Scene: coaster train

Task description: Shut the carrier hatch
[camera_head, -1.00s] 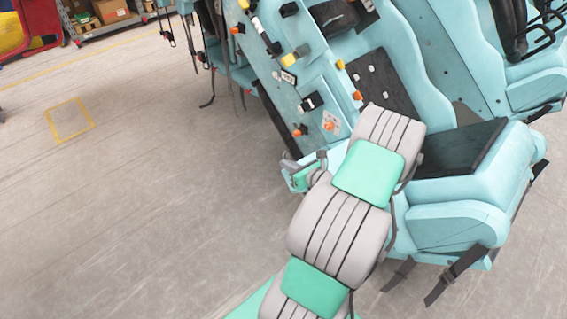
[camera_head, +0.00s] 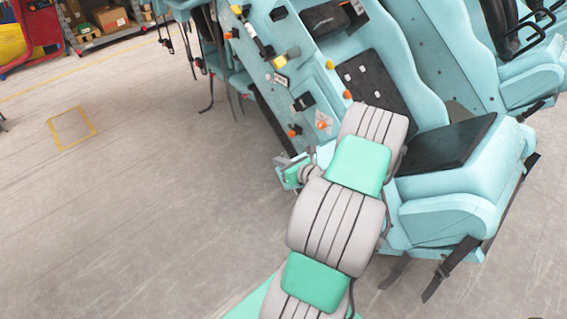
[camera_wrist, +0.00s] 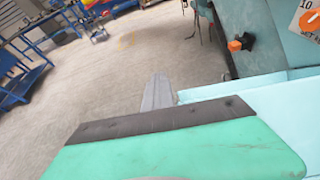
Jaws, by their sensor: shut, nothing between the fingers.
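A light blue flap (camera_wrist: 250,95), which looks like the carrier hatch, sticks out from the side of the blue coaster car in the wrist view. It is seen nearly edge-on, so I cannot tell how far open it is. My gripper (camera_wrist: 157,92) is shut and empty, its grey fingers just left of the flap's edge; I cannot tell whether they touch it. In the head view my gripper (camera_head: 288,161) shows only in part beside the car's lower side panel, behind my own arm, which hides most of the hatch area.
The coaster car (camera_head: 425,205) has a dark seat pad and hanging black straps (camera_head: 448,268). Its side panel bears orange knobs, one close by in the wrist view (camera_wrist: 241,42). Open concrete floor (camera_head: 150,200) lies left. Shelves with boxes (camera_head: 100,18) stand far back.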

